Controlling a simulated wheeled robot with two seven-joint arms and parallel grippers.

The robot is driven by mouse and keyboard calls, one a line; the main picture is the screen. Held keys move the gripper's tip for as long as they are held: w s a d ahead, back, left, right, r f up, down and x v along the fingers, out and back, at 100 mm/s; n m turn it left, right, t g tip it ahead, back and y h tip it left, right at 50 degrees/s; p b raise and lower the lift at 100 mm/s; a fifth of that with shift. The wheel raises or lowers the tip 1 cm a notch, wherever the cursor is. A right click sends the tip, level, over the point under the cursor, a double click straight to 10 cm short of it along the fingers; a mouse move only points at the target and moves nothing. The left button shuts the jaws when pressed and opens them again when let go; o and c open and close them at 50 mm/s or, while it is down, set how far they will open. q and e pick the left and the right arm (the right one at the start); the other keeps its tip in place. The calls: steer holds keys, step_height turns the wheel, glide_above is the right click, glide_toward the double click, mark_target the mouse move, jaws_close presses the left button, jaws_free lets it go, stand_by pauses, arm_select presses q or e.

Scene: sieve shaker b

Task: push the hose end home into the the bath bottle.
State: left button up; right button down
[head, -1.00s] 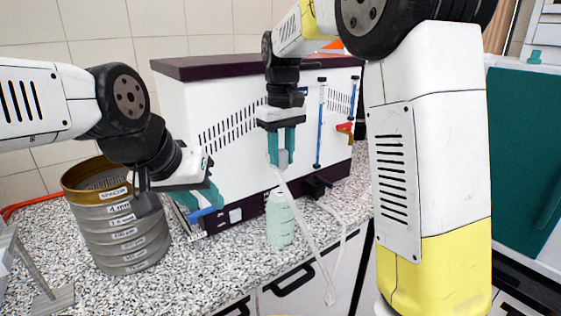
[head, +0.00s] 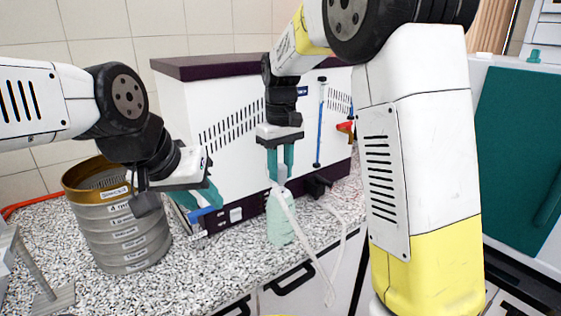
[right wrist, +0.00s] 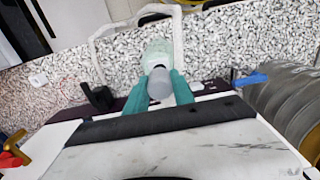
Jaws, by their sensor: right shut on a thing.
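The bath bottle (head: 280,222), pale green, stands upright near the front edge of the counter. My right gripper (head: 280,168) is shut on the grey-white hose end (head: 278,174), just above the bottle's neck. In the right wrist view, the hose end (right wrist: 159,84) lies between the teal fingers and overlaps the bottle (right wrist: 157,56). Whether it has entered the neck is hidden. The white hose (head: 305,236) trails from it past the bottle's right side. My left gripper (head: 198,197) has its teal fingers apart beside a blue handle on the white machine's front.
The white machine (head: 232,130) with a dark top stands behind the bottle. A stack of grey sieves (head: 125,240) stands on the speckled counter at left. A black fitting (head: 317,186) sticks out right of the bottle.

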mark_target(281, 165)
steer(key=shift+f, duration=0.7)
steer(key=shift+f, duration=0.3)
stand_by(1.8)
steer(key=c, duration=1)
jaws_free()
step_height(281, 165, up, 8)
steer(key=shift+f, duration=0.1)
